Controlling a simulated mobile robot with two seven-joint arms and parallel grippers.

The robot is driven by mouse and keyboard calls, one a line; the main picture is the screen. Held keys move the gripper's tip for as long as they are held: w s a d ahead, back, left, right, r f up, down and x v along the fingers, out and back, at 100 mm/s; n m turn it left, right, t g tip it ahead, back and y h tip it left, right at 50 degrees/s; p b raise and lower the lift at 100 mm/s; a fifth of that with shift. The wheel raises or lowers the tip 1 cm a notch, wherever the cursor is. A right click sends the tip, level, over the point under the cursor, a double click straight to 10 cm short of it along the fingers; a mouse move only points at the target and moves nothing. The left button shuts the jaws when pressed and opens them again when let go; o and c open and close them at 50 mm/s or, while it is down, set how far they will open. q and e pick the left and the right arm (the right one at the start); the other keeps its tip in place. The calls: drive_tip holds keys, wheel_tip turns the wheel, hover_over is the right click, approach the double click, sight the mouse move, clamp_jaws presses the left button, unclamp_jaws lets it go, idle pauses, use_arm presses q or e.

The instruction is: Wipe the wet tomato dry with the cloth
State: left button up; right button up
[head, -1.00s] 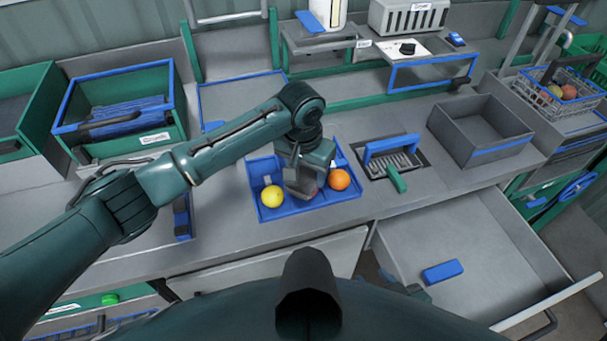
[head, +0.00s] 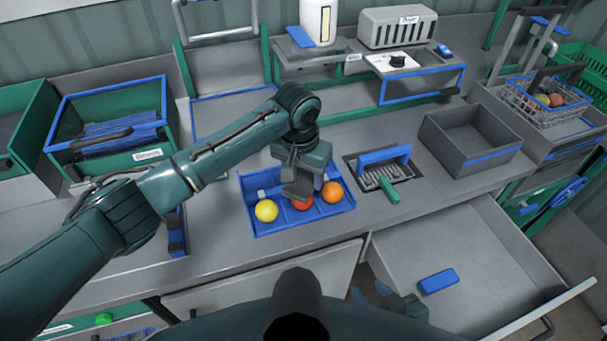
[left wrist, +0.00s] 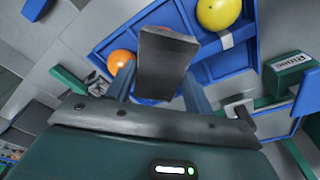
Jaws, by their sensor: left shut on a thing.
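My left gripper (head: 297,185) is over the middle of a blue tray (head: 262,228). It is shut on a dark grey block-like thing, perhaps the folded cloth (left wrist: 166,65). A red tomato (head: 302,204) lies in the tray right below it, partly hidden; I cannot tell whether the two touch. A yellow tomato (head: 266,210) lies to its left and an orange tomato (head: 332,192) to its right. The yellow one (left wrist: 218,12) and orange one (left wrist: 121,60) also show in the left wrist view. No wetness can be made out.
Right of the tray are a grate with a blue handle (head: 384,156) and an empty grey bin (head: 470,160). An open drawer (head: 440,245) holds a blue block (head: 438,281). A green crate (head: 110,156) stands left.

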use_arm(q)
drive_tip(key=shift+r, duration=2.25)
